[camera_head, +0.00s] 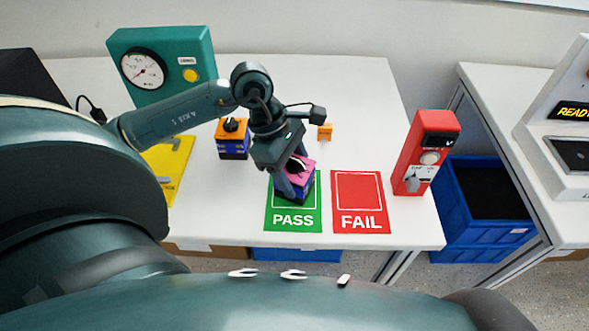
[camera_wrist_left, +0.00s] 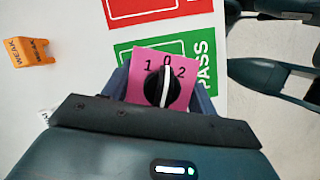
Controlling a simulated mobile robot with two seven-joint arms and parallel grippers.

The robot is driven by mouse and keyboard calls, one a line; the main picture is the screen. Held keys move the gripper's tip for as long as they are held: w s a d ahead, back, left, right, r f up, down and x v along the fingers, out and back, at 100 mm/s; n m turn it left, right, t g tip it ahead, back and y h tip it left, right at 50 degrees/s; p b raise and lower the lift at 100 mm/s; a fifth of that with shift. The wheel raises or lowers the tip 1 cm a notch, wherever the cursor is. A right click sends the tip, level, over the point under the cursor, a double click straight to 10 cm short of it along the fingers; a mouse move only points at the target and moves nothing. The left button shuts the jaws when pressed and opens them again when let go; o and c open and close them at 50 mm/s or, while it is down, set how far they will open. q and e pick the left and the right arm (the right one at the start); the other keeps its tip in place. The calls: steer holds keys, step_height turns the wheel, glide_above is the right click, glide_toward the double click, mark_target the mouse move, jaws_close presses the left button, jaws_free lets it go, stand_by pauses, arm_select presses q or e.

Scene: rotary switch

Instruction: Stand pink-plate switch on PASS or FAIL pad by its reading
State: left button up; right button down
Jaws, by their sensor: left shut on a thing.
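The pink-plate switch (camera_head: 303,167) is between the fingers of my left gripper (camera_head: 292,180), over the green PASS pad (camera_head: 293,224). I cannot tell whether its base touches the pad. In the left wrist view the pink plate (camera_wrist_left: 135,92) shows the marks 1, 0 and 2 around a black knob (camera_wrist_left: 162,88) with a white line pointing near 0. The left gripper (camera_wrist_left: 162,95) is shut on the switch. The red FAIL pad (camera_head: 361,222) lies to the right and is empty. My right gripper is not in view.
An orange-plate switch (camera_head: 233,139) stands left of the pads. A teal box with a dial (camera_head: 196,48) and a yellow pad (camera_head: 170,165) are farther left. A small orange block (camera_head: 325,132) is behind the pads. A red device (camera_head: 427,150) stands at the right table edge.

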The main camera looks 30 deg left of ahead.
arm_select(q)
steer(key=o, duration=0.6)
steer(key=shift+f, duration=0.2)
steer(key=o, duration=0.5)
steer(key=shift+r, duration=0.1)
steer(key=shift+r, duration=0.25)
steer(key=v, duration=1.1)
steer(key=shift+a+r, duration=0.15)
steer(key=shift+r, duration=0.25)
